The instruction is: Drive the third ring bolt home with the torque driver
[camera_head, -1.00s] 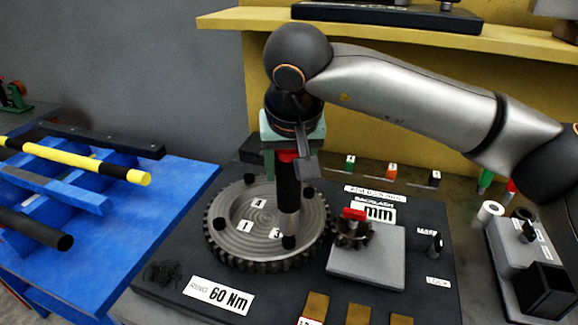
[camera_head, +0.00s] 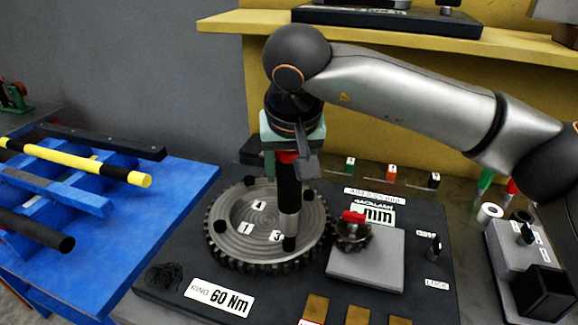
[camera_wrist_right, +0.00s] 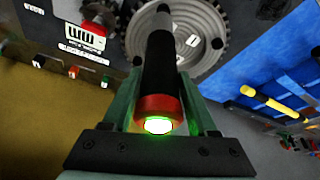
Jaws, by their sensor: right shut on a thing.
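My right gripper (camera_head: 289,150) is shut on the torque driver (camera_head: 288,190), a black tool with a red collar and a grey lower end. The driver stands upright, its tip on the bolt by label 3 (camera_head: 278,236) on the ring gear (camera_head: 225,246). The tip hides most of that bolt. Other black bolts show at the ring's left (camera_head: 222,227), back left (camera_head: 249,181) and back right (camera_head: 307,194). In the right wrist view the driver (camera_wrist_right: 160,70) lies between the green fingers, and its end glows green-white. My left gripper is not in view.
A small pinion with a red top (camera_head: 353,217) stands on a grey block (camera_head: 366,262) right of the ring. A 60 Nm label (camera_head: 219,299) lies in front. A yellow shelf (camera_head: 400,28) is behind. A blue table (camera_head: 150,215) with bars stands left.

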